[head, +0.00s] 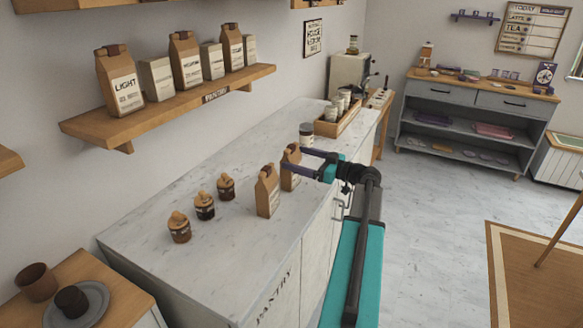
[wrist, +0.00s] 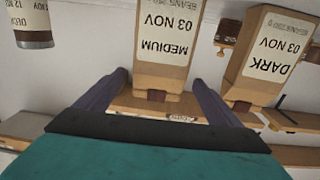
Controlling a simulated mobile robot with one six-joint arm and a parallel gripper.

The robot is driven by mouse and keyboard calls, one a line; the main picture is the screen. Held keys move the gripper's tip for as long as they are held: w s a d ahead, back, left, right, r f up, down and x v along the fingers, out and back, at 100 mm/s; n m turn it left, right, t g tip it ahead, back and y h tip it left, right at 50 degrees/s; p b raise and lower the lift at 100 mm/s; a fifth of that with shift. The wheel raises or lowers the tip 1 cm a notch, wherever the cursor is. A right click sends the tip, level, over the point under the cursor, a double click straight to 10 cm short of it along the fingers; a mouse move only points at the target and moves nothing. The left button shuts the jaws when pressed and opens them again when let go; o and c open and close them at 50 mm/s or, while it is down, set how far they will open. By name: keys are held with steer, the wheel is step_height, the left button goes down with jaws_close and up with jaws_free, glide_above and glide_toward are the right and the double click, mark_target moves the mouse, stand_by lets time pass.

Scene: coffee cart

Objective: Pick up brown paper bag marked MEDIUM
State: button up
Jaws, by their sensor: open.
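The brown paper bag marked MEDIUM (wrist: 165,78) stands on the marble counter with its label facing the wrist camera, upside down in that view. In the head view this bag (head: 289,172) is at the counter's right side, partly hidden by my gripper. My gripper (head: 302,162) is open, its fingers level and pointing left at the bag. In the wrist view the two purple fingers (wrist: 161,85) lie on either side of the bag's folded top, with gaps showing; I cannot tell how deep they reach.
A bag marked DARK (wrist: 268,52) stands close beside it, also in the head view (head: 267,191). A dark-lidded jar (head: 306,134) is just behind. Several small jars (head: 204,206) stand left. A wall shelf (head: 185,98) holds more bags. The front counter is clear.

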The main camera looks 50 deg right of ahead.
mark_target(294, 149)
steer(key=shift+p+x, duration=0.55)
steer(key=shift+x, duration=1.15)
steer(key=shift+d, duration=0.1)
steer(key=c, duration=1.7)
steer(key=shift+r, duration=0.2)
steer(key=shift+c, duration=0.2)
steer(key=shift+r+b, duration=0.85)
steer(key=shift+r, duration=0.55)
steer(key=s+a+r+b, duration=0.1)
steer(key=s+a+b, duration=0.1)
steer(key=s+a, duration=0.2)
steer(key=s+a+b, duration=0.2)
steer(key=s+a, duration=0.2)
steer(key=s, duration=0.5)
steer(key=shift+s+a+r, duration=0.25)
steer(key=shift+a+r, duration=0.05)
steer(key=shift+r, duration=0.1)
